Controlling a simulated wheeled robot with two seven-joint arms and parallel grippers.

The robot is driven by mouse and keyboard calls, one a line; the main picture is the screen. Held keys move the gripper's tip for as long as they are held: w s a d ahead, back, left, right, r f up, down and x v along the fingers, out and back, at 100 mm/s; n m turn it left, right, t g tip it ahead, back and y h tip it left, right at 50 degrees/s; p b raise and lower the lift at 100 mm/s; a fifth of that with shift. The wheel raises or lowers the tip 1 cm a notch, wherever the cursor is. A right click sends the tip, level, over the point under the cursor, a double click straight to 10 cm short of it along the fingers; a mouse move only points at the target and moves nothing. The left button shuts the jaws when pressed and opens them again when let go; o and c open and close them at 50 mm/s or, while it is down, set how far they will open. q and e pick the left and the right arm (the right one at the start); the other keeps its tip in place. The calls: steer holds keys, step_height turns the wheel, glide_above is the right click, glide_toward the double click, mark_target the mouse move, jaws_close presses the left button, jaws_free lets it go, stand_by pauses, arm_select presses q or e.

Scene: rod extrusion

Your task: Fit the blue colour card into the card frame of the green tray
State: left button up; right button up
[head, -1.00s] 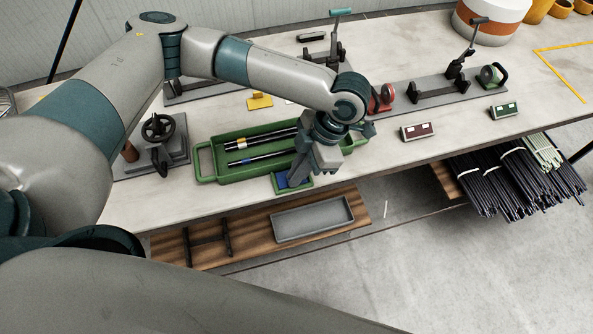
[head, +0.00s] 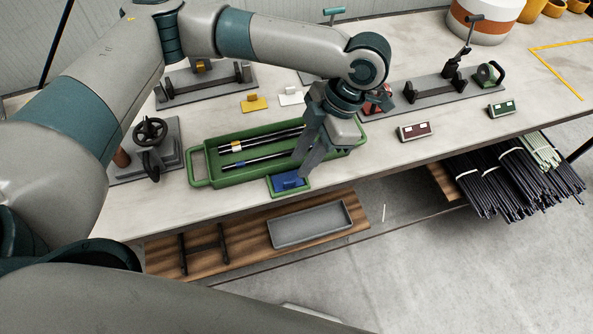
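The green tray (head: 205,168) lies on the bench with several dark rods in it, some with yellow, white or blue bands. Its card frame (head: 274,190) sticks out at the tray's front side. The blue colour card (head: 288,180) lies in the frame area; whether it is fully seated I cannot tell. My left gripper (head: 308,165) is just above and to the right of the card, over the tray. Its fingers look apart and nothing shows between them. My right gripper is not in view.
A yellow card (head: 254,104) and a white card (head: 290,96) lie behind the tray. A handwheel fixture (head: 150,132) stands at left, clamp fixtures (head: 440,88) behind. A dark red block (head: 416,131) and a green block (head: 501,109) lie at right. A grey bin (head: 310,224) sits on the lower shelf.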

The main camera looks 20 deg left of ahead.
arm_select(q)
steer(key=shift+b+v, duration=0.65)
steer(key=shift+v, duration=2.1)
steer(key=shift+s+f, duration=0.1)
